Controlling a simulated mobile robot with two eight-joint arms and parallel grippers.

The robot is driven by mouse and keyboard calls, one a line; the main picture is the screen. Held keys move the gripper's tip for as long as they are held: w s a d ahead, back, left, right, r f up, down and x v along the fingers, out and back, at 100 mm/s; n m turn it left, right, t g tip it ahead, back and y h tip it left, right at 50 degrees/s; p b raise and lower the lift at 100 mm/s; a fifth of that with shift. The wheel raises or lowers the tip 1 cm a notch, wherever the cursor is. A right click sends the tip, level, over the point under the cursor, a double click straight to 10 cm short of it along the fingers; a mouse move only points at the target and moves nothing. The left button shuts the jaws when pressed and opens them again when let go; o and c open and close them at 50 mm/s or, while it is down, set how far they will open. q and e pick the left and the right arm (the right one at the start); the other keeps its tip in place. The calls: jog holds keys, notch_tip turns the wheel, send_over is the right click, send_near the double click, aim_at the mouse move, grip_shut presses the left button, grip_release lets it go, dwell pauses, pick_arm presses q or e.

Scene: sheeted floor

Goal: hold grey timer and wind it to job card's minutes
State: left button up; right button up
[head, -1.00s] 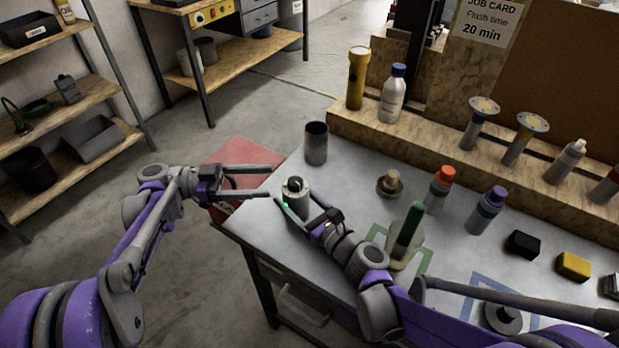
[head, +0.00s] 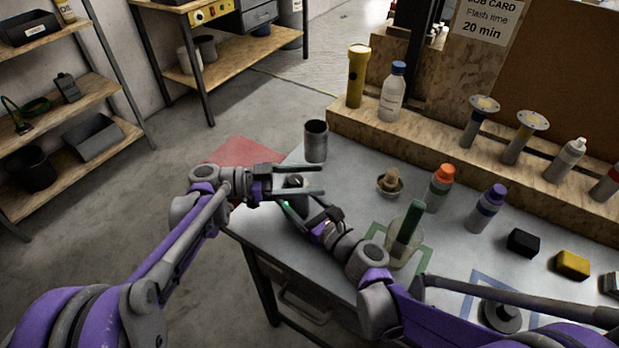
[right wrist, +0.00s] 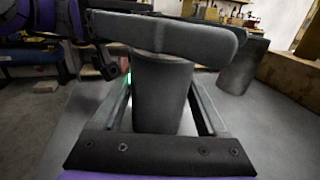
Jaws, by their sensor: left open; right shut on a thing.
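The grey timer (head: 297,205) stands near the left corner of the bench, mostly hidden by my grippers in the head view. In the right wrist view its dark grey body (right wrist: 160,95) sits upright between the fingers of my right gripper (right wrist: 163,108), which is shut on it. My left gripper (head: 322,181) is open, its two fingers level at the timer's top, one on each side of it. In the right wrist view a left finger (right wrist: 165,35) crosses over the timer's top. The dial marks cannot be read. The job card (head: 484,25) reads "Flash time 20 min".
A dark metal cup (head: 316,140) stands just behind the timer. A brush in a small bowl (head: 390,185), a green-handled item in a clear beaker (head: 404,240) and capped bottles (head: 440,188) stand to the right. A wooden ledge (head: 440,130) runs along the back.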

pick_arm(q)
grip_shut()
jog(key=shift+s+a+m+g+y, duration=0.1)
jog(key=shift+s+m+g+y, duration=0.1)
jog(key=shift+m+g, duration=0.85)
jog(key=shift+s+m+g+y, duration=0.15)
jog(key=shift+m+g, duration=0.4)
jog(key=shift+g, duration=0.9)
grip_release()
jog(key=v, duration=0.7)
jog(key=shift+a, duration=0.25)
